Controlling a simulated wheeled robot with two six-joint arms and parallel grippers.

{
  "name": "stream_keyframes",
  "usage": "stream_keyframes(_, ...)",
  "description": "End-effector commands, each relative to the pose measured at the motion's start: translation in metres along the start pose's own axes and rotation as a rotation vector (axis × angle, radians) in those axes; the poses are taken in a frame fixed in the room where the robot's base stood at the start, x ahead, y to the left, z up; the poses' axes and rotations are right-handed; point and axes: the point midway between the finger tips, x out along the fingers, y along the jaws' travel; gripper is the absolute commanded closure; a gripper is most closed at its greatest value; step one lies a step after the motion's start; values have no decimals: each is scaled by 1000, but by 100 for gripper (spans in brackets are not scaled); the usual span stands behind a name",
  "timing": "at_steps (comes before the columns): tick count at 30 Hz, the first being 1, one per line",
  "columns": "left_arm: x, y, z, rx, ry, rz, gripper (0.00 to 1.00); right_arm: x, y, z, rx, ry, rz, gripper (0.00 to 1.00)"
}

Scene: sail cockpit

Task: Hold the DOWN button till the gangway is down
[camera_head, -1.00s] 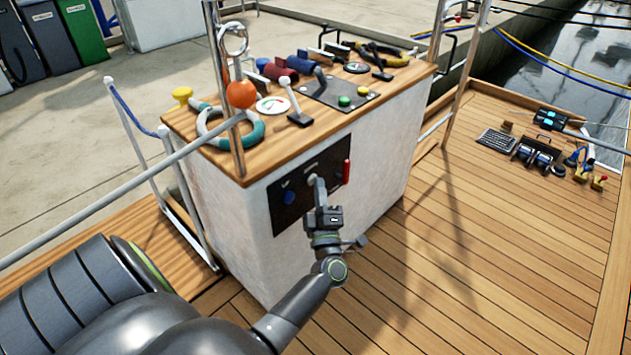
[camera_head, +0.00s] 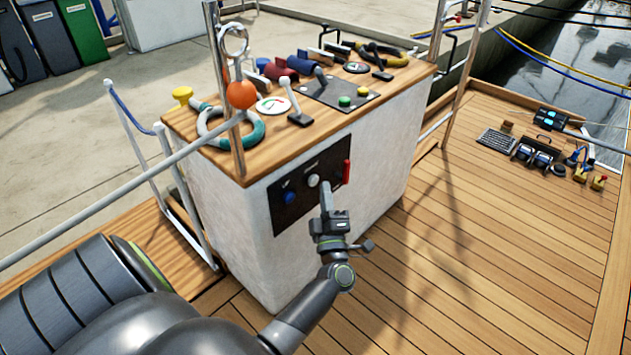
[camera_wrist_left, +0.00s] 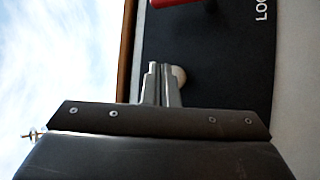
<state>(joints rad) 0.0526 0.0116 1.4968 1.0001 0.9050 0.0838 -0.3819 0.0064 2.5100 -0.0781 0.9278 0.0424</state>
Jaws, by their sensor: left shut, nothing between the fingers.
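A dark panel (camera_head: 295,212) on the side of the white console carries a blue button (camera_head: 289,198), a pale round button (camera_head: 313,181) and a red handle (camera_head: 347,171). Its labels are too small to read, so I cannot tell which is the DOWN button. My left gripper (camera_head: 325,190) is shut and empty, its tips just right of the pale button and seemingly apart from it. In the left wrist view the fingertips (camera_wrist_left: 161,72) partly cover the pale button (camera_wrist_left: 180,76); the red handle (camera_wrist_left: 177,2) is at the top edge. I cannot make out the gangway. My right gripper is out of view.
The wooden console top (camera_head: 215,160) holds several levers, gauges and a green button (camera_head: 345,101). A metal post with an orange ball (camera_head: 241,95) and rails stand at its left. The planked deck (camera_head: 470,255) to the right is mostly clear.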

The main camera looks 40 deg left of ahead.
Motion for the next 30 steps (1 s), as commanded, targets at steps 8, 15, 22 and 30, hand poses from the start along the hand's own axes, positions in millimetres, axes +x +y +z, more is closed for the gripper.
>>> stream_keyframes(8, -12, 8, 9, -2, 0, -2, 100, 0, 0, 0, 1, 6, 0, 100)
stream_keyframes(15, -29, 20, 21, -2, 0, -2, 100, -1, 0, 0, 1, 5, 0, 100)
stream_keyframes(22, -35, 25, 25, 0, 0, 0, 100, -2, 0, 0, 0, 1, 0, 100)
stream_keyframes(30, -35, 25, 25, 0, 0, 0, 100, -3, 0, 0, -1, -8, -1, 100)
